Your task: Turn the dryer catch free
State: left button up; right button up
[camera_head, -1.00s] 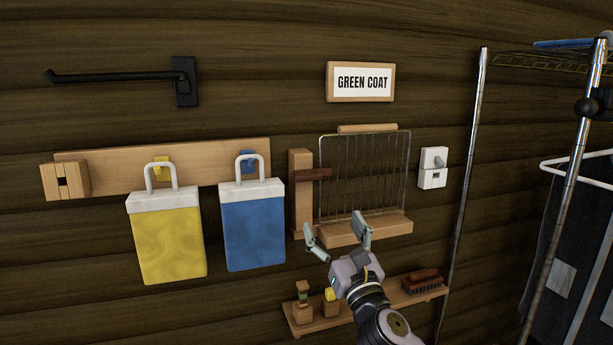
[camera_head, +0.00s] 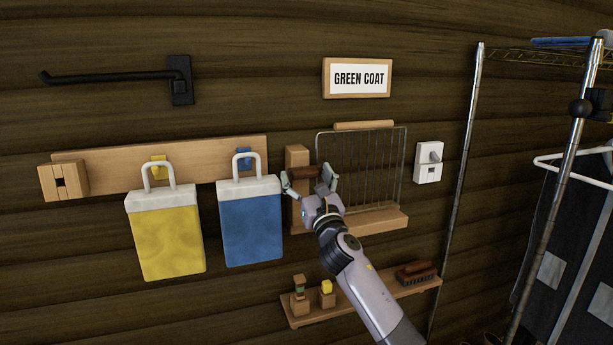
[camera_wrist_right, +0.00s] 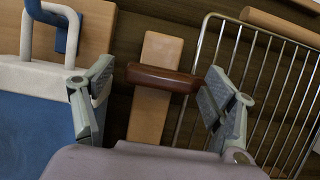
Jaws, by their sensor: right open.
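The dryer is a wire rack (camera_head: 376,165) on the wall with a wooden top bar and a wooden ledge (camera_head: 380,219) below. A wooden post (camera_head: 297,156) stands at its left side. The dark brown catch (camera_head: 304,172) lies across the post toward the wires. It also shows in the right wrist view (camera_wrist_right: 163,78). My right gripper (camera_head: 310,183) is open, one finger on each side of the catch's ends. My left gripper is not in view.
A yellow bag (camera_head: 167,241) and a blue bag (camera_head: 251,225) hang at the left, the blue one close to my gripper. A white switch (camera_head: 428,161) is right of the rack. A shelf (camera_head: 360,301) with a brush (camera_head: 417,273) is below. A metal clothes rack (camera_head: 458,180) stands right.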

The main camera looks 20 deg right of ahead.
jog(key=shift+c, duration=0.5)
jog(key=shift+s+r, duration=0.1)
jog(key=shift+r, duration=0.15)
jog(key=c, duration=1.6)
